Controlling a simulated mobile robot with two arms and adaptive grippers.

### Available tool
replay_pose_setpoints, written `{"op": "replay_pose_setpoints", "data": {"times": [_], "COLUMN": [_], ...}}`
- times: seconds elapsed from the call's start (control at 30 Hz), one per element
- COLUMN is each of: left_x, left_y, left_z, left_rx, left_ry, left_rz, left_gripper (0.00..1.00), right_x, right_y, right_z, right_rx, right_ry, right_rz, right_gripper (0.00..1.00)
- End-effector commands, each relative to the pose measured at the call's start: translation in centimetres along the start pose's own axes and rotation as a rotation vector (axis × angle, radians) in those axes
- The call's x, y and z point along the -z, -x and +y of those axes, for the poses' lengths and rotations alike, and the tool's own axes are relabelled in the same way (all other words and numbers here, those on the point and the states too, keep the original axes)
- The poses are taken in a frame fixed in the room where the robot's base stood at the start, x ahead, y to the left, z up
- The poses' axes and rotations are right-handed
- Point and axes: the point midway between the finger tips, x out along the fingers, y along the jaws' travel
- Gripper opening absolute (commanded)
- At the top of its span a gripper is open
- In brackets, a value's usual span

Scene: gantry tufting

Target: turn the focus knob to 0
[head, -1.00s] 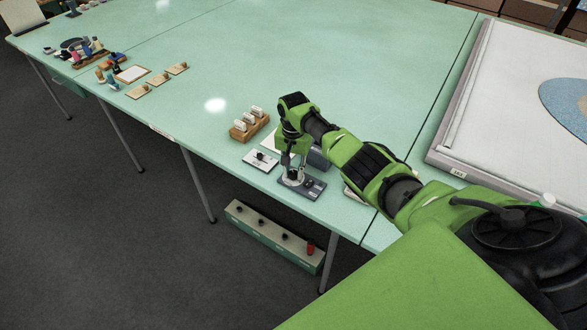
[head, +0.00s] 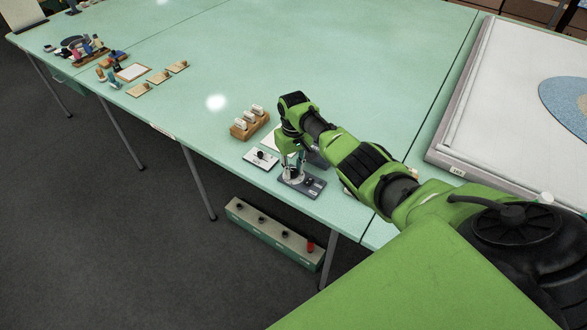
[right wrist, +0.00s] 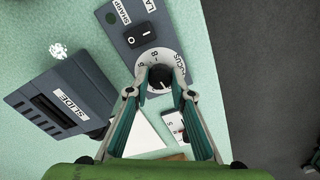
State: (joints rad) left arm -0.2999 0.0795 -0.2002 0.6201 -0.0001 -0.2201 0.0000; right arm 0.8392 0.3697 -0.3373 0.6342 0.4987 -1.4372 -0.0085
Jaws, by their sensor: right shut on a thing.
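The focus knob (right wrist: 160,77) is a small black knob on a round white dial (right wrist: 150,61) with numbers and the partly hidden word FOCUS. A white mark shows on the knob's lower side in the right wrist view; which number it faces I cannot tell. The dial sits on a dark grey panel (right wrist: 113,26), which also shows in the head view (head: 313,188). My right gripper (right wrist: 160,84) points down at the panel, its two fingertips shut on the knob from both sides. In the head view my right gripper (head: 293,174) hides most of the dial. My left gripper is out of view.
A rocker switch (right wrist: 140,34) is on the same panel. A dark box labelled SLIDE (right wrist: 78,93) stands close by. A white plate with a black knob (head: 262,158) and a wooden block with white pieces (head: 237,132) lie left of the panel. The table's front edge is near.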

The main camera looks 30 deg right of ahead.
Motion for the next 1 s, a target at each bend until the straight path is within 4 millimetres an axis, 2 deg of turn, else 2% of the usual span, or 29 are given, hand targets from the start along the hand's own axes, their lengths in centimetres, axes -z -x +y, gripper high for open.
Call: {"op": "replay_pose_setpoints", "data": {"times": [0.67,0.7,0.73,1.0], "left_x": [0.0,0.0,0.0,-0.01], "left_y": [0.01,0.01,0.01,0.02], "left_z": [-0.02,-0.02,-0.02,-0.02], "left_rx": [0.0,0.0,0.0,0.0], "left_ry": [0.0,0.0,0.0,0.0], "left_rz": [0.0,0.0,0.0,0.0], "left_gripper": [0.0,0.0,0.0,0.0], "right_x": [-0.08,-0.08,-0.08,-0.03], "right_y": [-0.07,-0.07,-0.07,-0.03], "right_z": [-0.05,-0.05,-0.05,-0.02], "right_rx": [0.001,0.001,0.001,0.0], "right_ry": [0.062,0.062,0.062,0.061], "right_rz": [-0.002,-0.002,-0.002,-0.001], "right_gripper": [0.0,0.29,0.37,0.38]}}
